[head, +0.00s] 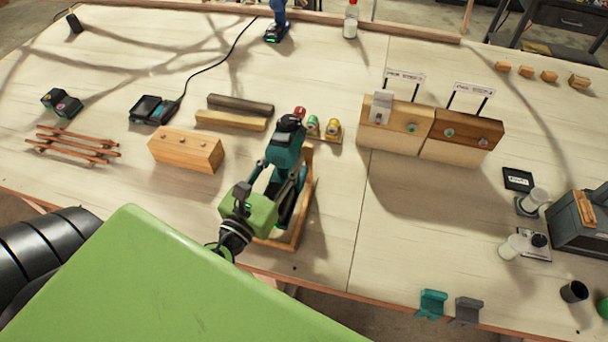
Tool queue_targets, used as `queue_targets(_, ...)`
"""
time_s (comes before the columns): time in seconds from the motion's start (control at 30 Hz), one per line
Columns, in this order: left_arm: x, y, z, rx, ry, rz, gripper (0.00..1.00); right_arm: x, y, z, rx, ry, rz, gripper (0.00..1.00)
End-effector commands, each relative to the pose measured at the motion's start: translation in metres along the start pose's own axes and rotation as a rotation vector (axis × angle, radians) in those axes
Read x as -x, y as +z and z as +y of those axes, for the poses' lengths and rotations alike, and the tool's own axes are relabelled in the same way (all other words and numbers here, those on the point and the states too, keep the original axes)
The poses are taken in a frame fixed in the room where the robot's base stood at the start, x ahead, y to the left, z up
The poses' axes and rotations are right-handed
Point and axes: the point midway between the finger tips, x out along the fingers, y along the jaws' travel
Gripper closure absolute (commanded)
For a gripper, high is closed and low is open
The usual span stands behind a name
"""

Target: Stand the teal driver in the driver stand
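The teal driver (283,152) has a teal body with a black upper end and is near the middle of the table. Behind and below it shows a wooden frame (308,180), which looks like the driver stand. The driver overlaps the frame; I cannot tell if it rests in it. My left gripper (278,178), with a green body and black fingers, reaches up from below at the driver's lower part. Its fingers overlap the driver, and whether they grip it is hidden. My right gripper is not in view.
A wooden block (187,150) and two laths (232,121) lie left of the driver. Colored spools (322,127) stand just behind the frame. Two wooden blocks with signs (430,131) stand to the right. The table between the frame and the teal clip (431,303) is clear.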

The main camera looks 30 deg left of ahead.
Motion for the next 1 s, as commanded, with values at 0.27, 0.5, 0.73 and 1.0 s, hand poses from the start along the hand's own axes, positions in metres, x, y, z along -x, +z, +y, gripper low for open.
queue_targets(0.27, -0.011, 0.001, 0.013, 0.004, 0.013, -0.009, 1.00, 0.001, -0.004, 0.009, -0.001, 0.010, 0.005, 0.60)
queue_targets(0.5, -0.010, -0.016, 0.013, 0.003, 0.013, -0.009, 1.00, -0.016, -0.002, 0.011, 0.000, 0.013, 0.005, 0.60)
queue_targets(0.73, -0.010, -0.031, 0.012, 0.003, 0.013, -0.008, 1.00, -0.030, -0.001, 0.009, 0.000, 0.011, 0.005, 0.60)
queue_targets(1.0, -0.010, -0.033, 0.012, 0.003, 0.013, -0.009, 1.00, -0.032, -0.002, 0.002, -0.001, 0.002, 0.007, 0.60)
